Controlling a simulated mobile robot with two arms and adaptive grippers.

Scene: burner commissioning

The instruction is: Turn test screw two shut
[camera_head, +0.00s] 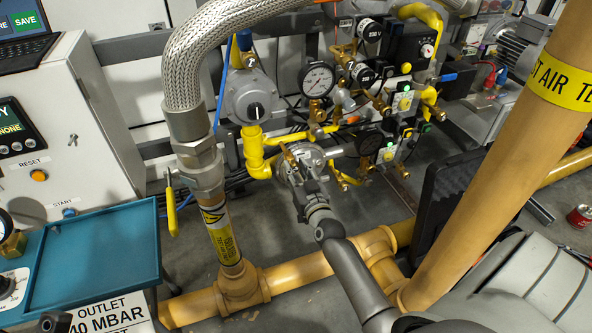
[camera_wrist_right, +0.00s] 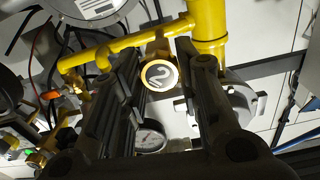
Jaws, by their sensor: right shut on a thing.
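Test screw two shows in the right wrist view as a round brass head with a white face marked 2 (camera_wrist_right: 159,76), on a yellow pipe. My right gripper (camera_wrist_right: 157,58) has one finger on each side of it and is shut on it. In the head view my right gripper (camera_head: 299,165) reaches the brass fittings below the grey regulator. There the gripper mostly hides the screw, and how far the screw is turned cannot be told.
A grey regulator (camera_head: 249,97) with a black knob and a pressure gauge (camera_head: 317,79) sit close above my right gripper. A braided hose (camera_head: 184,65) and a thick tan pipe (camera_head: 534,125) flank the work area. A teal tray (camera_head: 97,252) stands at the left.

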